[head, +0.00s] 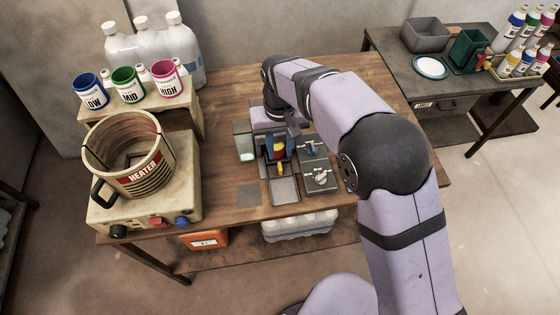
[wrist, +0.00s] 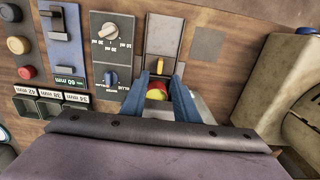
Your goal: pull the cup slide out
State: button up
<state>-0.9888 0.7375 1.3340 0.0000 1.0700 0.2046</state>
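The cup slide (head: 284,190) looks like a grey plate in a dark frame at the front of the dispensing unit, with a small yellow handle at its inner end. In the wrist view the slide (wrist: 163,35) lies beyond my fingertips, and the yellow handle (wrist: 160,65) stands upright near them. My gripper (wrist: 159,76) is open, its two blue fingers apart, pointing at the handle. A red and yellow rounded part shows between the fingers; I cannot tell whether anything touches it. In the head view my gripper (head: 279,152) is over the unit, partly hidden by my arm.
A control box (head: 318,176) with knobs stands close right of the slide. The heater pot (head: 130,155) is at the left, below a shelf with LOW, MID and HIGH cups (head: 128,85). Bare tabletop lies in front of the unit, with a grey square (head: 248,195).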

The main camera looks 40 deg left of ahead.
aim_at(280, 166)
jog(key=shift+f+p, duration=1.15)
jog(key=shift+f, duration=2.45)
grip_shut()
jog(key=shift+r, duration=0.1)
